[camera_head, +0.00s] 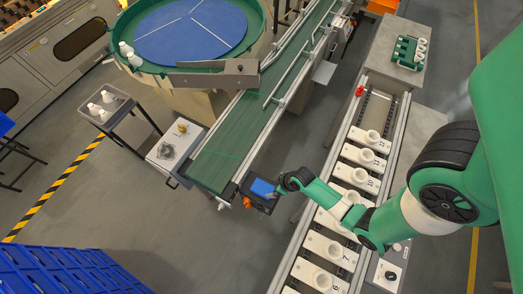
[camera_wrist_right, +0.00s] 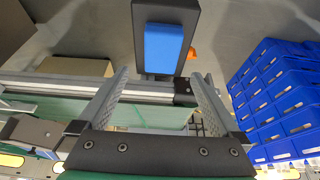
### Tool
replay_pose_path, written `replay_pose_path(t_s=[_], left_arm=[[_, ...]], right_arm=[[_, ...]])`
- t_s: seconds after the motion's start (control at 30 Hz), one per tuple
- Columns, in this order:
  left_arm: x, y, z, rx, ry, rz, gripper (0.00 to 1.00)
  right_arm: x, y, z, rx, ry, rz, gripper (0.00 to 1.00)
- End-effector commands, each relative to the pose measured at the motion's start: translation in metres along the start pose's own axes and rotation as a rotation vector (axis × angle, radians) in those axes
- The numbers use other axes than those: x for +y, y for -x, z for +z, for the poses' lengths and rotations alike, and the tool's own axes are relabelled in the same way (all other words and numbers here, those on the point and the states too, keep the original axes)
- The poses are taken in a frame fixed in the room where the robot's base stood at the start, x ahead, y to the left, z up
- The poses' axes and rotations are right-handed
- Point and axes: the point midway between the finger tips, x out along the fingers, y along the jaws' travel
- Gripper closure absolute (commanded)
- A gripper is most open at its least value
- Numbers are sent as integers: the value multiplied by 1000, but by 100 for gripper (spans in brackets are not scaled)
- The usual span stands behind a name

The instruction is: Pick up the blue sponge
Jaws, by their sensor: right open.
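The blue sponge (camera_head: 262,187) is a small flat block lying on a dark tray (camera_head: 247,200) at the near end of the green conveyor. In the right wrist view the sponge (camera_wrist_right: 163,48) sits beyond the fingertips, between their lines, on the dark tray (camera_wrist_right: 193,15). My right gripper (camera_head: 277,194) is at the sponge's right side in the head view. In the right wrist view its two fingers (camera_wrist_right: 158,76) are spread apart with nothing between them. I cannot tell whether a finger touches the sponge. My left gripper is not in view.
The green conveyor (camera_head: 233,143) runs away behind the tray. A rack of numbered white socket plates (camera_head: 325,246) stands to the right, under my right arm. Blue crates (camera_head: 65,275) fill the lower left. The grey floor left of the tray is clear.

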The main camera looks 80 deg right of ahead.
Motion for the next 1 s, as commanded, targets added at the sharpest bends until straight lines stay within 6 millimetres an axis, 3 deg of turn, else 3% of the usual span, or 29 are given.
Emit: replay_pose_path(t_s=[0.17,0.4,0.63,0.83,1.0], left_arm=[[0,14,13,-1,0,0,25],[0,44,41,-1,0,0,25],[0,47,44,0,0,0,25],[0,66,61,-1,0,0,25],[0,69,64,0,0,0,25]], right_arm=[[0,-20,2,2,2,0,0],[0,-65,2,2,4,1,0],[-1,-71,-2,3,3,1,0],[-4,-106,-5,2,3,-1,0],[-4,-119,-6,3,2,0,0]])
